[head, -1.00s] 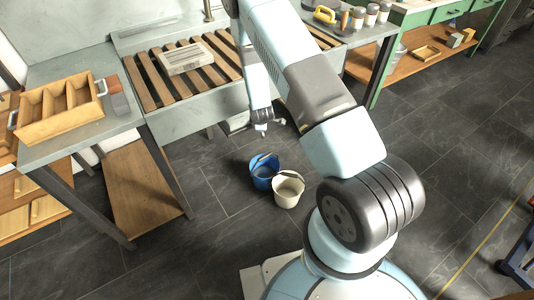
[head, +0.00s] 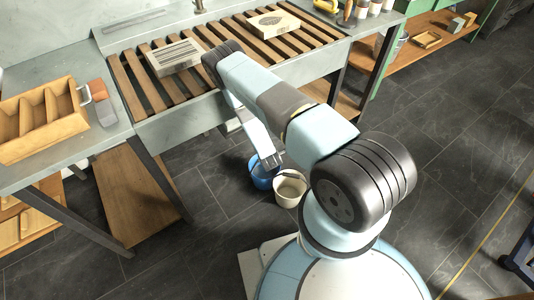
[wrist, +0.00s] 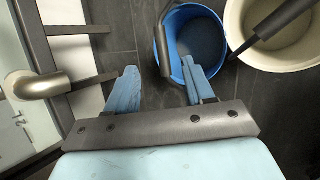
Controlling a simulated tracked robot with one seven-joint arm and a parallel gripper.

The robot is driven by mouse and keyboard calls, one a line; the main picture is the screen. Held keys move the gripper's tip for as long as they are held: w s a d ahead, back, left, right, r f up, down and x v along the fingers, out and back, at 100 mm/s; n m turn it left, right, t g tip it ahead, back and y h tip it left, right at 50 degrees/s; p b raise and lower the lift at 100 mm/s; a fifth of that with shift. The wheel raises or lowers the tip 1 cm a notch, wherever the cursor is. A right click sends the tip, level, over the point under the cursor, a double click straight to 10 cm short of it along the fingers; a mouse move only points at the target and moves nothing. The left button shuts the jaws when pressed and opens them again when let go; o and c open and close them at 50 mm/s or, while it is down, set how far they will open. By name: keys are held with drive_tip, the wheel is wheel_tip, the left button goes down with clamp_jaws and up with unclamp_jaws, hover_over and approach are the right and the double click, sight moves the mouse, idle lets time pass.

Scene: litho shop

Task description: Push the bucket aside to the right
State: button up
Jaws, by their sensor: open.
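A blue bucket (head: 260,180) stands on the dark tiled floor, with a cream bucket (head: 290,192) close beside it on the right. My gripper (head: 271,163) is low at the blue bucket and hides part of its rim in the head view. In the wrist view my gripper (wrist: 160,84) is open with nothing between its fingers. Its right finger overlaps the near rim of the blue bucket (wrist: 204,38); I cannot tell if they touch. The left finger is over bare floor. The cream bucket (wrist: 276,58) is at the upper right, with a dark handle across it.
A slatted bench (head: 130,82) stands behind the buckets, bearing printed blocks. A side table (head: 110,140) with a wooden divided tray (head: 42,118) is at the left. A pale wooden-looking frame and pipe (wrist: 36,84) show in the wrist view.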

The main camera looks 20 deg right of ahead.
idle(0.3)
drive_tip(key=x, duration=1.3)
drive_tip(key=shift+w+d+f, duration=0.1)
drive_tip(key=shift+w+f, duration=0.15)
drive_tip(key=shift+f, duration=0.05)
drive_tip(key=shift+c, duration=0.2)
clamp_jaws()
drive_tip(key=shift+w, duration=0.1)
idle(0.9)
